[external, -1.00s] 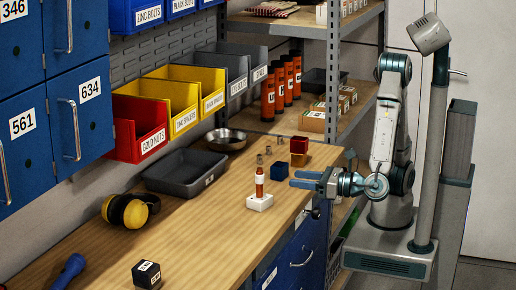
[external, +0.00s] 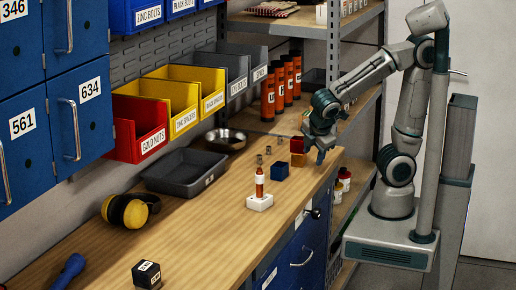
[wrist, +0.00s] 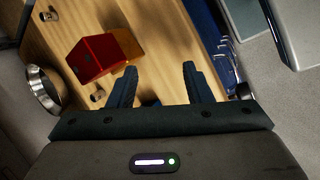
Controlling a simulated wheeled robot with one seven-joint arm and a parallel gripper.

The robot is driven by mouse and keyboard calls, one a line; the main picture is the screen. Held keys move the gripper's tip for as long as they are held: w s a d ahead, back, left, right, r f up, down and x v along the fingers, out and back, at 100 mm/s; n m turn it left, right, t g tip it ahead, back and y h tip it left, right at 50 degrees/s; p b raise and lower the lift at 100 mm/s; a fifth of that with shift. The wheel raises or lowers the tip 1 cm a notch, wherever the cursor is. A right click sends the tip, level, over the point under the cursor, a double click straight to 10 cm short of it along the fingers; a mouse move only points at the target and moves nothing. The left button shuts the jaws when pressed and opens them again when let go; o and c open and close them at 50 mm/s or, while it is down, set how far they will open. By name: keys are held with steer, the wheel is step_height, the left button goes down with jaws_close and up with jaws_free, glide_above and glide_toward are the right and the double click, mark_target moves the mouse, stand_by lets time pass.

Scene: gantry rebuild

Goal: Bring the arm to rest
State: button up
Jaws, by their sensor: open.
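My gripper (external: 315,152) is above the right edge of the wooden workbench (external: 205,236), pointing down, just right of the red cube (external: 297,145). The red cube also shows in the wrist view (wrist: 92,60), left of the fingers. My arm is bent at the elbow and reaches left from its column over the bench end.
A blue cube (external: 279,171), an orange block (external: 299,160) and an orange tube in a white base (external: 260,201) stand near the gripper. A metal bowl (external: 226,139) and grey tray (external: 187,172) lie behind. Shelving (external: 362,117) stands beyond.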

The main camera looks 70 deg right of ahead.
steer(key=d+m+y, duration=0.1)
steer(key=d+m, duration=0.2)
steer(key=m, duration=0.1)
steer(key=s+d+r+m+y+p, duration=0.1)
steer(key=d+m, duration=0.2)
steer(key=m, duration=0.1)
steer(key=d+r+m+y+p, duration=0.1)
steer(key=d+m+y, duration=0.1)
steer(key=d+m, duration=0.1)
steer(key=shift+s+r+m, duration=0.15)
steer(key=shift+m, duration=0.25)
